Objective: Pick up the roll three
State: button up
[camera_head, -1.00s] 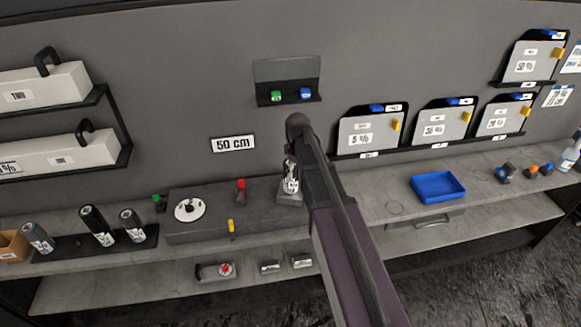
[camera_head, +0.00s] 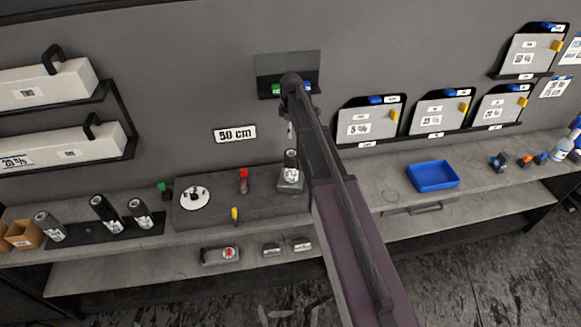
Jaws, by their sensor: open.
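Several dark rolls with white labels stand in view, and I cannot read which is roll three. One roll (camera_head: 291,164) stands upright on a small grey stand (camera_head: 290,184) at the right end of the raised grey block.
The grey block carries a white disc (camera_head: 194,200) and red, green and yellow parts. A blue tray (camera_head: 433,176) lies on the bench at right. Small items lie on the lower shelf. A wall holder (camera_head: 288,70) is behind my arm's end.

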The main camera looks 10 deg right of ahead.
jog(key=b, duration=0.8)
send_near(291, 166)
jog(key=shift+w+d+f, duration=0.2)
jog(key=shift+w+f, duration=0.45)
jog(key=shift+w, duration=0.15)
jog(key=shift+w+d+f, duration=0.15)
jog(key=shift+w+f, duration=0.45)
jog(key=shift+w, duration=0.2)
jog(key=shift+s+f+b, duration=0.1)
jog(key=shift+f+b, duration=2.5)
jog(key=shift+b, duration=0.2)
jog(key=shift+c, duration=0.2)
jog(key=c, duration=1)
